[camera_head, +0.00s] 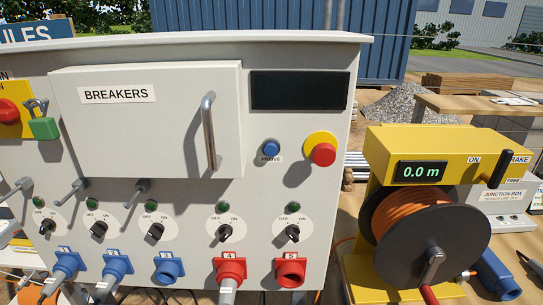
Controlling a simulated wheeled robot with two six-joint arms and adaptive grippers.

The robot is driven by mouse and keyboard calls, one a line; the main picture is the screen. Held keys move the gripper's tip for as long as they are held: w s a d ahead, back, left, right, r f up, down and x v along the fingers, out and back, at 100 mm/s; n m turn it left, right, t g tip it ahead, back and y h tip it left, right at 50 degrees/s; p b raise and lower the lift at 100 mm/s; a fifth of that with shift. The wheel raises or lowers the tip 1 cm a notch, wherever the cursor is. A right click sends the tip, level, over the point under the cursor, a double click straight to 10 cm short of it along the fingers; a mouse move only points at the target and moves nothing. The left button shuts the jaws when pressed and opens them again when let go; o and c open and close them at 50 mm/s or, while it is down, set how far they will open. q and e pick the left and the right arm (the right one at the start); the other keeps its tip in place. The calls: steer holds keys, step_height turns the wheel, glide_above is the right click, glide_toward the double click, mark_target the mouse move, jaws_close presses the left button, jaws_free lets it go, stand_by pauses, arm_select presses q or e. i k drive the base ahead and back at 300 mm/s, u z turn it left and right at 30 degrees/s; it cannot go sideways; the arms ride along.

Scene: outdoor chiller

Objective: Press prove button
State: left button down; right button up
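The prove button (271,148) is a round blue push button on the front of a grey electrical panel (190,200). A small label reading PROVE is just below it. Nothing stands in front of the button or touches it. It sits left of a red emergency-stop button (323,154) on a yellow disc and below a dark blank display (300,90). Neither of my grippers is in view.
The breakers door (150,130), with its protruding handle (208,130), is left of the button. Rotary switches (292,233) and sockets (290,272) line the lower panel. A yellow cable reel (440,145), reading 0.0 m, stands right. The space before the button is clear.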

mark_target(270, 148)
steer(key=z, duration=1.8)
steer(key=k, duration=0.9)
steer(key=z, duration=0.05)
